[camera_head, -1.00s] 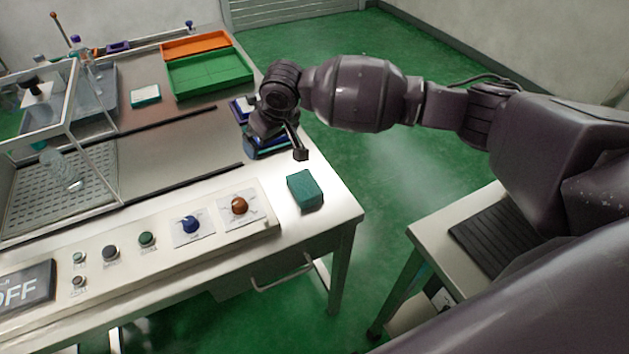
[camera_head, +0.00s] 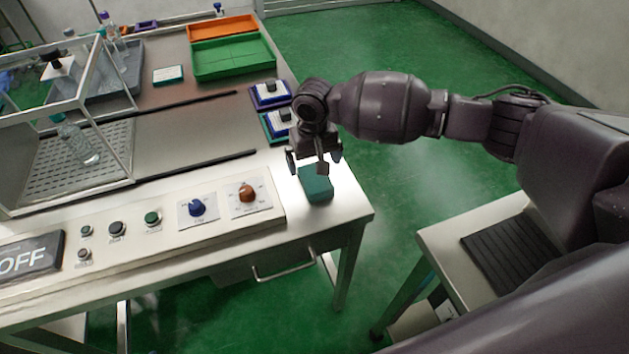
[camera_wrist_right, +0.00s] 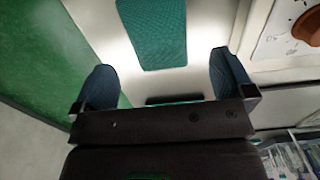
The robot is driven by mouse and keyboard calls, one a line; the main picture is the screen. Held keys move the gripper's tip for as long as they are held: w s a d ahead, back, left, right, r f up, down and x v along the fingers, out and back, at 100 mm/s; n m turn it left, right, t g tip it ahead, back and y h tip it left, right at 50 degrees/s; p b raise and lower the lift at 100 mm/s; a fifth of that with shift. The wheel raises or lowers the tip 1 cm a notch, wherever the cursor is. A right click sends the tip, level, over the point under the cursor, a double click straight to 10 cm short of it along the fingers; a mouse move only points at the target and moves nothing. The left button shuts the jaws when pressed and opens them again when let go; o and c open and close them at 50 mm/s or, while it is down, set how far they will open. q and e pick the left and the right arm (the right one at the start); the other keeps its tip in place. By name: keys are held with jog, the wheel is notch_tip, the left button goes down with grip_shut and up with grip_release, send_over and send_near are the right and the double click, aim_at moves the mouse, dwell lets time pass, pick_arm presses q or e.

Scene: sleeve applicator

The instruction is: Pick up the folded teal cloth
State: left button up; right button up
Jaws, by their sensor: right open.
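The folded teal cloth (camera_head: 317,186) lies on the table's front right corner, right of the orange knob. In the right wrist view the cloth (camera_wrist_right: 153,32) lies ahead of the fingers, near the top edge of the picture. My right gripper (camera_head: 314,166) is open and empty, just behind and above the cloth. Its two blue-padded fingers stand wide apart in the right wrist view (camera_wrist_right: 160,82), with bare white tabletop between them. I see no contact with the cloth. My left gripper is not in view.
A control panel with an orange knob (camera_head: 247,193) and a blue knob (camera_head: 196,207) is left of the cloth. Two blue-and-white devices (camera_head: 270,93) stand behind the gripper. Green (camera_head: 233,62) and orange (camera_head: 222,27) trays are at the back. The table's right edge is close to the cloth.

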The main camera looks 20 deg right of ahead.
aim_at(315, 177)
jog(key=shift+f, duration=0.5)
jog(key=f, duration=0.2)
jog(key=f+b, duration=0.1)
jog(key=f, duration=0.1)
jog(key=shift+s+d+f, duration=0.1)
jog(key=shift+s+f, duration=0.1)
jog(key=shift+f, duration=0.1)
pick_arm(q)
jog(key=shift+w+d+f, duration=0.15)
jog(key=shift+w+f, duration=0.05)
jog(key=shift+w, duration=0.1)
pick_arm(e)
jog(key=shift+r, duration=0.1)
jog(key=c, duration=1)
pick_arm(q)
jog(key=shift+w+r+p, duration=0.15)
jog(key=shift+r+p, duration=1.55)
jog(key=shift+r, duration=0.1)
pick_arm(e)
jog(key=shift+r, duration=10)
